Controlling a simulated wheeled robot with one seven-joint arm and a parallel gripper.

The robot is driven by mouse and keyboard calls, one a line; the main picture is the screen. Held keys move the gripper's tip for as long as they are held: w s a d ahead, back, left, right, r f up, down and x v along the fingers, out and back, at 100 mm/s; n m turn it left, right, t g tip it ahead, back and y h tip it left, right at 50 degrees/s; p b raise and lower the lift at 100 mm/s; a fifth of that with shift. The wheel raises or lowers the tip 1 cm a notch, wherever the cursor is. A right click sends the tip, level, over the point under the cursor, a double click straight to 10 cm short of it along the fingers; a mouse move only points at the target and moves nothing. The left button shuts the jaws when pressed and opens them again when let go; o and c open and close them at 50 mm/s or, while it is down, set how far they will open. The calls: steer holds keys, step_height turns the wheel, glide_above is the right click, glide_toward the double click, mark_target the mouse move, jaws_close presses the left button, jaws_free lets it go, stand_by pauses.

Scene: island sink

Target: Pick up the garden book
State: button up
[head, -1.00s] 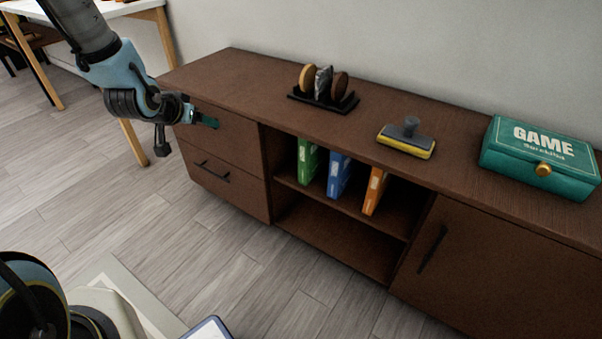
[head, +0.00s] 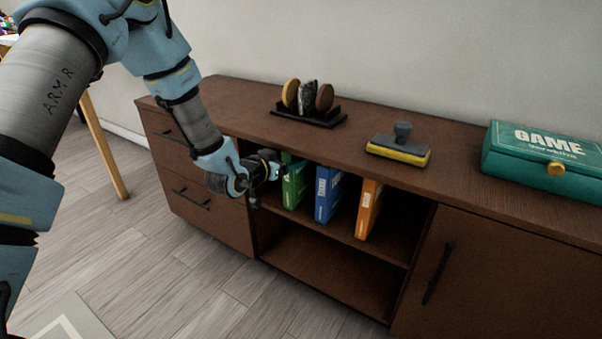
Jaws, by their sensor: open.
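Three upright books stand in the upper open shelf of the brown cabinet (head: 275,130): a green book (head: 294,188), a blue book (head: 327,195) and an orange book (head: 368,208). Their titles are too small to read; the green one at the left may be the garden book. My gripper (head: 277,166) is at the left end of the shelf opening, right by the green book's upper left edge. It is open, and its fingers partly cover that book. I cannot tell if they touch it.
The shelf board and cabinet top close in the books above and below. On top stand a black rack with round pieces (head: 308,107), a yellow and grey brush (head: 399,148) and a teal game box (head: 543,162). The lower shelf (head: 330,270) is empty.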

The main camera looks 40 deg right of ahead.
mark_target(301, 170)
steer(key=b+x, duration=0.1)
steer(key=x, duration=0.3)
steer(key=shift+d+f, duration=0.15)
steer(key=shift+w+d, duration=0.1)
steer(key=shift+d, duration=0.3)
jaws_close()
stand_by(1.0)
